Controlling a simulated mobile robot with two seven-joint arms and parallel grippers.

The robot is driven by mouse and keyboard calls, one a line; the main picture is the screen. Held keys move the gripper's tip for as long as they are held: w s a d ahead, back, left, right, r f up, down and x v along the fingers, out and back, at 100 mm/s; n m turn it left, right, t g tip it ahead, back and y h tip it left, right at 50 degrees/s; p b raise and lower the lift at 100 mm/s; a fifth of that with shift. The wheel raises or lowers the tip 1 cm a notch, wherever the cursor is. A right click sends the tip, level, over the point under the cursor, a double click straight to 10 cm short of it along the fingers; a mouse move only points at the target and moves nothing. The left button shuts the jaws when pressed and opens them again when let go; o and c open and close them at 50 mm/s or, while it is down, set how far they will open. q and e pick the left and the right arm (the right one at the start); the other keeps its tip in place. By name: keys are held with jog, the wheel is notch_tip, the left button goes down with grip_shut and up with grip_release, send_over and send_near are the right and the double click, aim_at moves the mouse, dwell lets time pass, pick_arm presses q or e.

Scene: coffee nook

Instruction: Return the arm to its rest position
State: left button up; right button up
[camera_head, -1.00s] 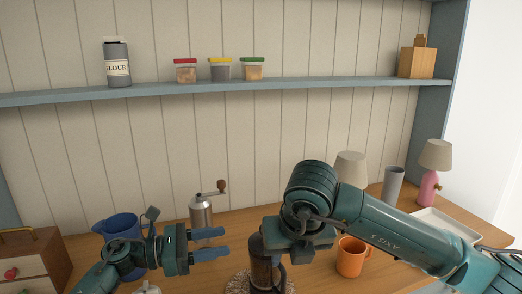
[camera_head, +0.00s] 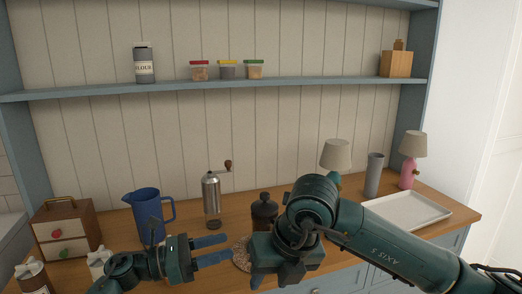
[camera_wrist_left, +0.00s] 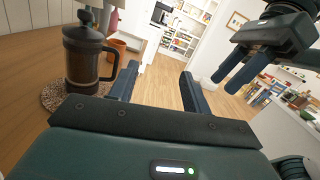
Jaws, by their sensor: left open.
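My left gripper (camera_head: 213,251) is open and empty, its two blue fingers pointing right above the front of the wooden counter (camera_head: 110,258). In the left wrist view its fingers (camera_wrist_left: 158,88) stand apart with only floor seen between them. My right arm (camera_head: 380,235) reaches in from the lower right. My right gripper shows in the left wrist view (camera_wrist_left: 231,81), its two blue fingers apart with nothing seen between them. The dark French press (camera_head: 264,212) stands upright behind the grippers on a round woven mat (camera_head: 240,254); it also shows in the left wrist view (camera_wrist_left: 82,60).
A blue pitcher (camera_head: 146,213), a coffee grinder (camera_head: 211,194), a small drawer box (camera_head: 65,230) and bottles (camera_head: 32,276) stand left. A grey cup (camera_head: 374,175), lamps (camera_head: 412,147) and a white tray (camera_head: 405,213) are right. An orange mug (camera_wrist_left: 118,48) is beside the press.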

jog(key=s+a+r+g+y, duration=0.1)
jog(key=s+a+g+y, duration=0.6)
jog(key=s+a+y, duration=0.45)
jog(key=w+d+r+m+t+y, duration=0.3)
jog(key=w+d+m+t+y, duration=0.4)
jog(key=m+t, duration=0.55)
jog(key=w+d+f+m+t+h, duration=0.3)
jog(key=d+f+m+t+h, duration=0.6)
jog(key=f+m+h, duration=0.6)
pick_arm(q)
jog(key=s+a+f+m+t+y, duration=0.2)
jog(key=s+f+m+y, duration=0.5)
jog(key=s+f+m, duration=0.5)
jog(key=s+a+f+m+t+y, duration=0.2)
jog(key=s+f+m+y, duration=0.5)
jog(key=s+f+m, duration=0.5)
notch_tip(320, 180, down, 3)
jog(key=shift+s+a+f+m+y, duration=0.1)
jog(key=shift+s+a+m+y, duration=0.15)
jog(key=shift+a+m, duration=0.7)
pick_arm(e)
jog(key=s+d+f+m+g+h, duration=0.1)
jog(key=s+d+f+m+g, duration=0.2)
jog(key=s+f, duration=0.3)
jog(key=s+d+f+m+g+h, duration=0.2)
jog(key=s+d+f+m, duration=0.3)
jog(key=f, duration=0.7)
jog(key=shift+s+d+g, duration=0.35)
jog(key=shift+s+g, duration=0.5)
jog(key=shift+s, duration=0.15)
